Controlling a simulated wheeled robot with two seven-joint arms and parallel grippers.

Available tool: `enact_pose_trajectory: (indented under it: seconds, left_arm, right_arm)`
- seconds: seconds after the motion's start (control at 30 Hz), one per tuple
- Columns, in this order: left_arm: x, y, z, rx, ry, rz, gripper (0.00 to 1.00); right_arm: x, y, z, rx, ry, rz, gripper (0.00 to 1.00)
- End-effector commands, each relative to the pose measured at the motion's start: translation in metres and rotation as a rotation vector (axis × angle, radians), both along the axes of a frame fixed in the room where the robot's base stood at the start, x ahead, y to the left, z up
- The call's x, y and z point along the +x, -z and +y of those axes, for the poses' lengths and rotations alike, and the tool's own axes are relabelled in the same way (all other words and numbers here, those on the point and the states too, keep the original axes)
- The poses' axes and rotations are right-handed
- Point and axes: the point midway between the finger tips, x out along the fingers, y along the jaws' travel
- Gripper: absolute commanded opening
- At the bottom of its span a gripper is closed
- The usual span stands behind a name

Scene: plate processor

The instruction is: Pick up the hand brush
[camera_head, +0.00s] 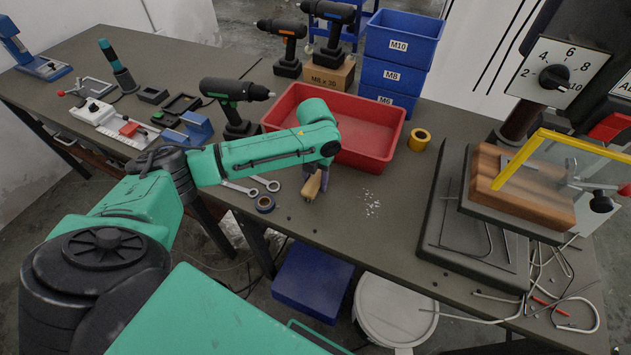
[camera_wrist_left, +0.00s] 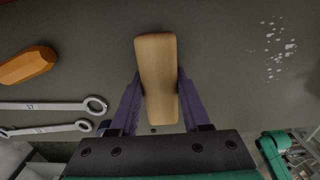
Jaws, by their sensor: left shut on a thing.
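The hand brush (camera_wrist_left: 156,65) shows in the left wrist view as a pale wooden body, upright in the picture between the purple fingers. In the head view a small part of the brush (camera_head: 312,187) shows below the end of my left arm. My left gripper (camera_wrist_left: 155,90) is shut on it, with a finger against each side. In the head view my left gripper (camera_head: 317,177) is over the front part of the bench. The bristles are hidden, and I cannot tell whether the brush touches the bench. My right gripper is not in view.
White bits (camera_head: 372,203) lie on the bench right of the brush. A drill press base (camera_head: 440,235) stands right.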

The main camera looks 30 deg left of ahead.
Motion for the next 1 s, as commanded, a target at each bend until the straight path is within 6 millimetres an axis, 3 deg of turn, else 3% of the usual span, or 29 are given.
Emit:
enact_pose_trajectory:
  seconds: [0.17, 0.27, 0.37, 0.6, 0.77, 1.0]
  left_arm:
    - [0.001, -0.01, 0.0, -0.001, 0.0, -0.002, 0.0]
    - [0.001, -0.025, 0.0, -0.001, 0.001, -0.004, 0.0]
    - [0.002, -0.052, 0.0, -0.001, 0.001, -0.007, 0.0]
    - [0.002, -0.143, 0.0, -0.002, 0.0, -0.007, 0.0]
    - [0.001, -0.186, 0.0, -0.001, 0.0, -0.004, 0.0]
    - [0.0, -0.202, 0.0, 0.0, -0.001, 0.0, 0.0]
  right_arm:
    - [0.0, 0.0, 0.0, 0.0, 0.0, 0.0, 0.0]
    - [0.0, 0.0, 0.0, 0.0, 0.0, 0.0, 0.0]
    - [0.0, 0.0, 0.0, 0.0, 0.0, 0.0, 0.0]
    - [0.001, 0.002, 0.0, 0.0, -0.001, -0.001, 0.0]
    - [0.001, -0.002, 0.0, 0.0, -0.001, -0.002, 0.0]
    - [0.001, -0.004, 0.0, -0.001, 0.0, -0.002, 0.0]
